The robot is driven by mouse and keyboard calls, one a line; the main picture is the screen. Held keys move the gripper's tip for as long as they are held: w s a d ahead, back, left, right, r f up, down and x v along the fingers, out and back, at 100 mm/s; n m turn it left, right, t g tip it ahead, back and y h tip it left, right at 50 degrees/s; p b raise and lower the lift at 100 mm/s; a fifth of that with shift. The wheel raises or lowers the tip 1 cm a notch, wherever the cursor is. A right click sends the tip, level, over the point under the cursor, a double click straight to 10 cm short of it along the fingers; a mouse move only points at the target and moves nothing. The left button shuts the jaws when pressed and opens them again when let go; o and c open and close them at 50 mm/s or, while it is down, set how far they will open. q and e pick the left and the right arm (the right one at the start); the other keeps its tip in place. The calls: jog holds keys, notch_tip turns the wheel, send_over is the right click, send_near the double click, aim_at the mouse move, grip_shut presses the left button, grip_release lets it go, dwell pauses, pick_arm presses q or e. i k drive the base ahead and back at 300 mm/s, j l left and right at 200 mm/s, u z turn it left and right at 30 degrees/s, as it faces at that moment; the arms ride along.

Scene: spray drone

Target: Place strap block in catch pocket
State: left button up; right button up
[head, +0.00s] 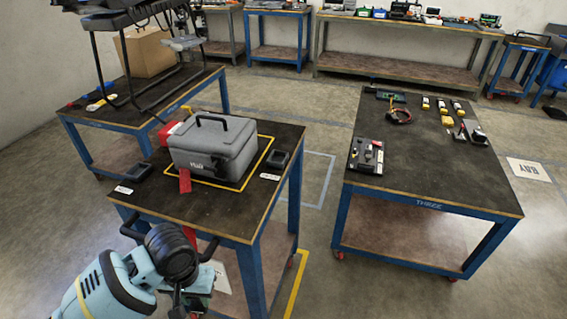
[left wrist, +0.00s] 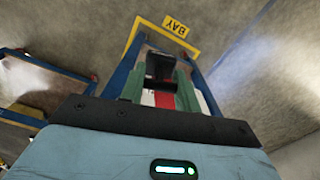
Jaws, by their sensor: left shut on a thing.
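My left gripper (head: 198,292) is low in front of the near table's front edge, partly hidden by its own wrist. In the left wrist view, its green-padded fingers (left wrist: 161,88) are shut on a small dark block (left wrist: 160,68), which I take to be the strap block; red and white show just below it. A grey case (head: 213,147) sits on the near table, with a red strap piece (head: 185,181) at its front. A dark open pocket (head: 280,160) lies right of the case and another dark pocket (head: 138,172) left of it, each by a white label. My right gripper is out of view.
The near table (head: 200,208) has clear top in front of the case. Table THREE (head: 420,178) on the right holds several small parts. A table at the back left carries a cardboard box (head: 146,52) and a dark frame. Open floor separates the tables.

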aim_at(278, 161)
jog(key=l+u, duration=0.25)
jog(key=l, duration=0.5)
jog(key=i+l+u, duration=0.15)
jog(key=l, duration=0.25)
jog(key=i+l+u, duration=0.15)
jog(key=l, duration=0.25)
jog(key=i+l+u, duration=0.1)
jog(key=l, duration=0.25)
jog(key=i+l+u, duration=0.15)
jog(key=l, duration=0.2)
jog(key=i, duration=0.05)
